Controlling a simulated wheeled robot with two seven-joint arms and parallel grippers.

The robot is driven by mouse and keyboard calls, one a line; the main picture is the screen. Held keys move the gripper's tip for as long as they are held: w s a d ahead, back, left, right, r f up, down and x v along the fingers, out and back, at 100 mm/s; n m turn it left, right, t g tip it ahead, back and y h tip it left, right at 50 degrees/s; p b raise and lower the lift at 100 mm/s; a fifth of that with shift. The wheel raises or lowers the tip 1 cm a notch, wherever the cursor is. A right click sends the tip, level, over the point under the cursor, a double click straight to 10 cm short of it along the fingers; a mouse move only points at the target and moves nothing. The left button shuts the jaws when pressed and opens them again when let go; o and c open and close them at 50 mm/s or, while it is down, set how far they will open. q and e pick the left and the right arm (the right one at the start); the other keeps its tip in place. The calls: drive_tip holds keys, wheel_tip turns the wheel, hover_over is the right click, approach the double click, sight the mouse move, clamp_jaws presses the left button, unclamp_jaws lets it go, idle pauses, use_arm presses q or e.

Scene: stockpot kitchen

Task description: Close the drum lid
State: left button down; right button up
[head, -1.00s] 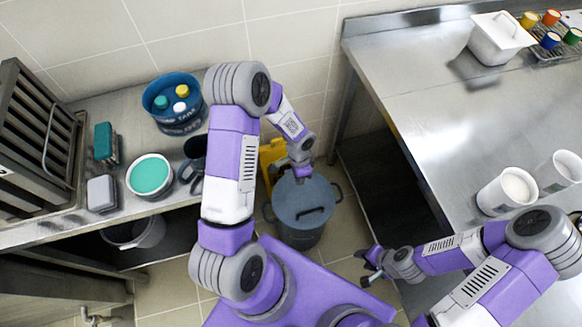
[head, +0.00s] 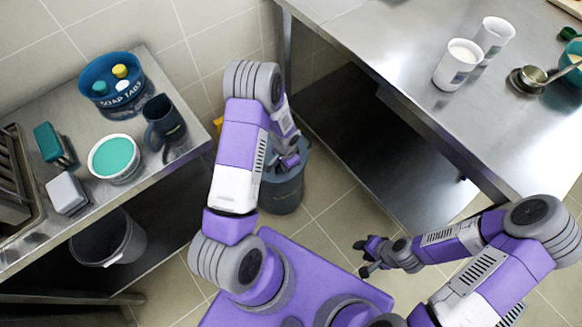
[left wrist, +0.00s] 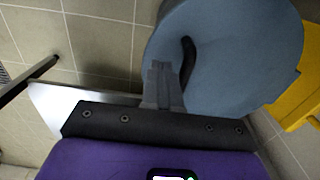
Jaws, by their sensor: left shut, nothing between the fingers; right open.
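The drum (head: 281,194) is a blue-grey round pot on the floor, partly hidden behind my left arm in the head view. Its flat round lid (left wrist: 245,55) fills much of the left wrist view, with a dark bar handle (left wrist: 188,62). My left gripper (left wrist: 162,72) is shut and empty, its fingers over the lid near the handle; I cannot tell whether they touch it. I also cannot tell whether the lid sits fully down. In the head view the left gripper (head: 289,161) is at the drum's top. My right gripper (head: 364,257) is open and empty above the floor.
A left counter holds a soap tabs tub (head: 112,88), a dark jug (head: 163,122) and a teal-topped tub (head: 114,158). A bucket (head: 108,240) is beneath. The right steel table (head: 400,60) bears white cups (head: 458,65). A yellow object (left wrist: 298,103) stands beside the drum.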

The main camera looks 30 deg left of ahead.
use_arm(q)
drive_tip(key=shift+d+f, duration=0.1)
drive_tip(key=shift+f, duration=0.2)
use_arm(e)
drive_tip(key=shift+s+d+f, duration=0.1)
drive_tip(key=shift+s+d, duration=0.1)
drive_tip(key=shift+s, duration=0.15)
use_arm(q)
drive_tip(key=shift+r, duration=0.1)
drive_tip(key=s+d+r+p, duration=0.3)
drive_tip(key=d+r+p, duration=0.2)
drive_tip(key=d+r, duration=0.2)
drive_tip(key=d, duration=0.2)
drive_tip(key=shift+s+d, duration=0.3)
use_arm(e)
wheel_tip(320, 180, up, 5)
drive_tip(key=shift+r, duration=0.1)
use_arm(q)
drive_tip(key=s+d+r+n+h+p, duration=0.2)
drive_tip(key=s+d+n+h+p, duration=0.2)
drive_tip(key=s+d+n, duration=0.3)
drive_tip(key=s, duration=0.3)
drive_tip(key=shift+d+r+t, duration=0.2)
drive_tip(key=shift+r+t, duration=0.1)
drive_tip(key=shift+r, duration=0.05)
use_arm(e)
wheel_tip(320, 180, up, 4)
drive_tip(key=shift+r, duration=0.1)
